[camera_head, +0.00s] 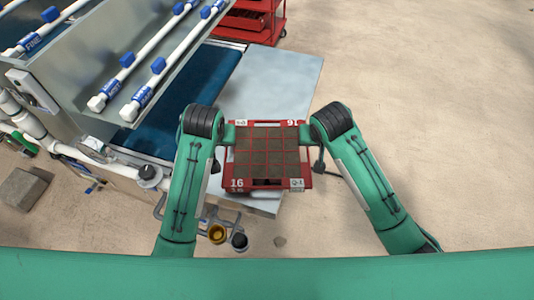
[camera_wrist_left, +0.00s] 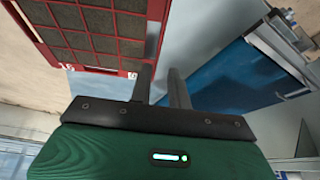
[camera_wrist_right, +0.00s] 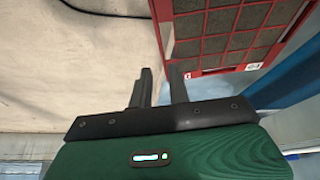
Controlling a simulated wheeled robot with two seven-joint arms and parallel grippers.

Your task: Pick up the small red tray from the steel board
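The small red tray (camera_head: 236,184) has a grid of brown soil-filled cells and white labels marked 16. It appears over the near part of the steel board (camera_head: 268,84), its right side reaching past the board's right edge. I cannot tell whether it touches the board. My left gripper (camera_wrist_left: 160,72) is at the tray's left side, fingers apart near the rim (camera_wrist_left: 155,30). My right gripper (camera_wrist_right: 162,72) is at the right side, fingers apart near the rim (camera_wrist_right: 163,25). Neither visibly pinches the rim. In the head view my arms partly hide both sides.
A seeder machine with white pipes and blue fittings (camera_head: 158,65) stands at the left, beside a blue belt (camera_head: 200,85). A red cart (camera_head: 250,22) stands at the back. A grey block (camera_head: 22,188) lies at far left. The floor at right is clear.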

